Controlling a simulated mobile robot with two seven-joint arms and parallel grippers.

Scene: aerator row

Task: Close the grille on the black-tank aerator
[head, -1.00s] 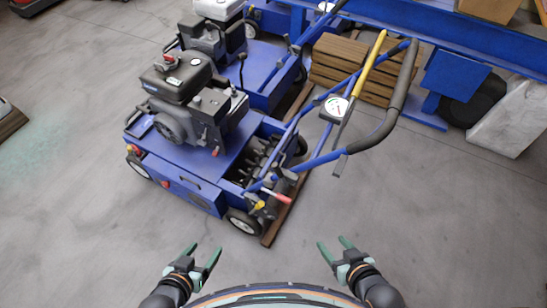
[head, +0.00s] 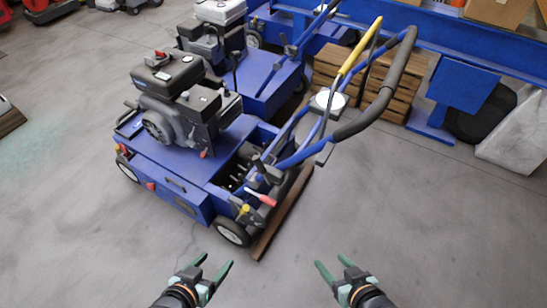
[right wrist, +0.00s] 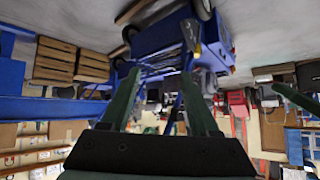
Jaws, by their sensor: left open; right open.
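The black-tank aerator (head: 170,158) is the nearest machine in the head view, a blue body with a black engine and tank (head: 168,74) on top. Its rear bay by the handle is uncovered, with dark tines (head: 236,178) showing; I cannot clearly make out the grille. A red-tipped lever (head: 260,196) sits at the rear corner. My left gripper (head: 216,261) and right gripper (head: 332,262) are open and empty, apart from the aerator, at the bottom of the head view. The right wrist view shows a blue machine (right wrist: 160,38) upside down beyond the open fingers.
A second aerator with a white tank (head: 220,10) stands close behind. The looped handle (head: 385,95) with its yellow lever (head: 360,48) reaches out rightward. A brown plank (head: 283,212) lies beside the rear wheel (head: 233,232). Wooden crates (head: 392,85) stand behind. The front floor is clear.

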